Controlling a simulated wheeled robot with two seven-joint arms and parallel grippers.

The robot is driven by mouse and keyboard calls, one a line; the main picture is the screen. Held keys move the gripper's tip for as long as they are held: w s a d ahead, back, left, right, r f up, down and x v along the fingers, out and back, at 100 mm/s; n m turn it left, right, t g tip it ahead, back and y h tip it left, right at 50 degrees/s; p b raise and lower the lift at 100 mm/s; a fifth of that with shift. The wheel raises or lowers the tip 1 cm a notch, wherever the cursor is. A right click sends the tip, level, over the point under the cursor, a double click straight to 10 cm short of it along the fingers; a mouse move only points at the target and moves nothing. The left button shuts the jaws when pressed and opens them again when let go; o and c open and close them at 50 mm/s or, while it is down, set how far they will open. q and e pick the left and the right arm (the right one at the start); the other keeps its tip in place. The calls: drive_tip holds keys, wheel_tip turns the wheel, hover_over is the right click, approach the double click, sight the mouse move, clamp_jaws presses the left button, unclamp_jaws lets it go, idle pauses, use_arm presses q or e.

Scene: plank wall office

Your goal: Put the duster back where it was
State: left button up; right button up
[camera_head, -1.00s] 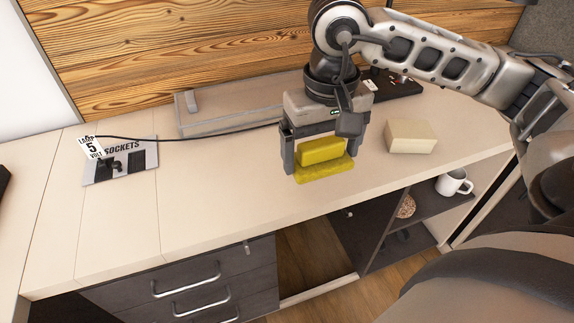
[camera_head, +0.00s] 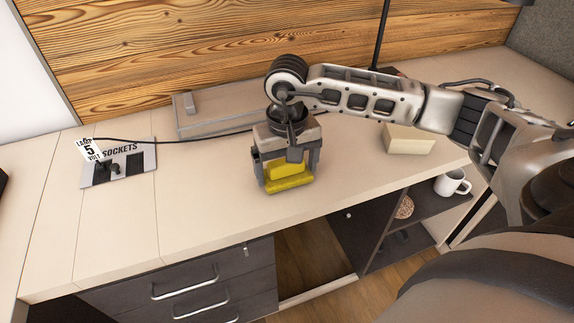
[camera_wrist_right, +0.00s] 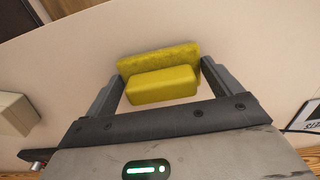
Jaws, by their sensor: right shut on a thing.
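The yellow duster (camera_head: 289,184) has a block-like grip on a wider, flat pad. My right gripper (camera_head: 287,175) is shut on the duster's grip and points down over the front middle of the desk. In the right wrist view the duster (camera_wrist_right: 162,85) sits between the two fingers of my right gripper (camera_wrist_right: 160,88), pad side away from the palm. Whether the pad touches the desk top I cannot tell. My left gripper is in neither view.
The desk (camera_head: 205,210) is largely clear at left and centre. A sockets plate (camera_head: 118,165) with a plug and cable lies at left. A long grey box (camera_head: 215,118) is at the back. A cream block (camera_head: 408,140) stands right. A white mug (camera_head: 452,184) is on a shelf below.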

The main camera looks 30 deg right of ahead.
drive_tip(key=shift+f, duration=0.1)
drive_tip(key=o, duration=0.7)
drive_tip(key=shift+o, duration=0.2)
drive_tip(key=shift+r, duration=0.25)
wheel_tip(320, 180, up, 12)
drive_tip(key=shift+p, duration=0.3)
drive_tip(key=shift+f, duration=0.1)
